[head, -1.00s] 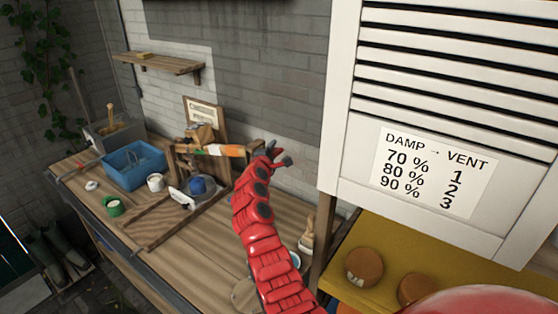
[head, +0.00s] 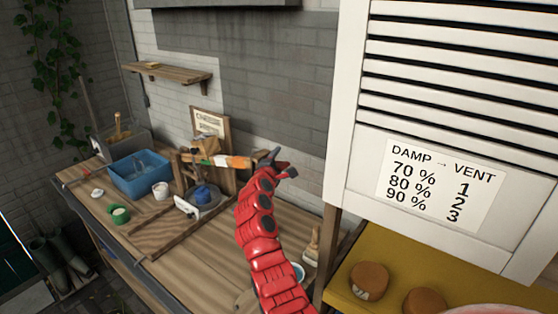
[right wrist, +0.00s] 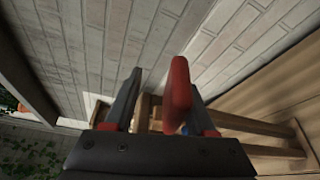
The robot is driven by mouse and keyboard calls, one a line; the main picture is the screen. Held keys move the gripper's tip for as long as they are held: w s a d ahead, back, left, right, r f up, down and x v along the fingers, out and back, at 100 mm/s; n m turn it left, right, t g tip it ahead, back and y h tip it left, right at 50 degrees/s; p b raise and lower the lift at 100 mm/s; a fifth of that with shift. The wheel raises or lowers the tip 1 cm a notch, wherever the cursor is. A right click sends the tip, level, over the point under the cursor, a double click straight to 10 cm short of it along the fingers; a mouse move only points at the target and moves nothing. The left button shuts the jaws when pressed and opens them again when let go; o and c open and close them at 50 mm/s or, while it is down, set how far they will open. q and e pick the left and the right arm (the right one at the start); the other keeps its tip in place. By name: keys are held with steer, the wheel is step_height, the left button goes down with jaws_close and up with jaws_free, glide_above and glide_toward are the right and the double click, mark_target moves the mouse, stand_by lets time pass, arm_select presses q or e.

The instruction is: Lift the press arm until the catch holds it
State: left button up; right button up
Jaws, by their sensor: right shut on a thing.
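The press arm (head: 238,162), a bar with orange, white and green bands, lies nearly level across the wooden press frame (head: 183,172) on the bench in the head view. My right gripper (head: 277,165) is at the bar's right end. In the right wrist view a red grip piece (right wrist: 178,92) stands between the fingers of this gripper (right wrist: 160,105), which is shut on the arm's end. I cannot make out the catch. My left gripper is out of view.
A blue round item (head: 205,194) sits below the arm. A white louvred cabinet (head: 450,120) and a yellow shelf (head: 350,272) with round cheeses are at right.

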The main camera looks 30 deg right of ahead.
steer(key=b+v, duration=0.5)
steer(key=v, duration=1.1)
steer(key=shift+s+a, duration=0.25)
steer(key=shift+a, duration=0.05)
steer(key=shift+c, duration=0.3)
